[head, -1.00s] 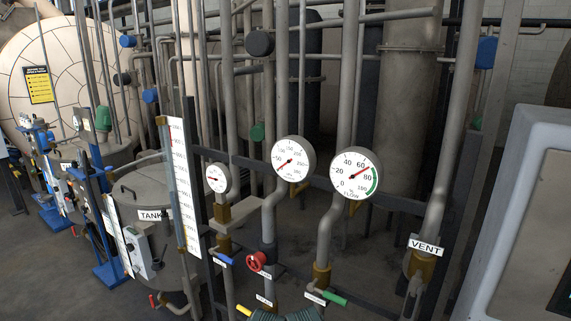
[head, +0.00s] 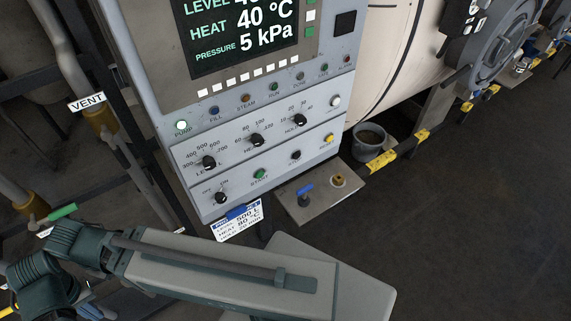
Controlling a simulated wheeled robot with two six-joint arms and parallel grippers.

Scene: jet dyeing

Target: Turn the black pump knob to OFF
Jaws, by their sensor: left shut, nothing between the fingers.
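The black pump knob (head: 221,198) sits at the lower left corner of the grey control panel (head: 345,123). Small marks are printed above it; its pointer is too small to read for certain. The pump lamp (head: 181,125) at the panel's upper left glows pale green. My left gripper (head: 40,285) is at the lower left, at the end of the folded teal wrist, well away from the knob; it is shut and empty, its fingertips not clear. My right gripper is not in view.
Above the knob are three black dials, including the level dial (head: 209,162). A green start button (head: 260,174) is right of the knob. A tag card (head: 238,222) hangs below the panel. A small plate with a blue valve handle (head: 305,188) stands at its right.

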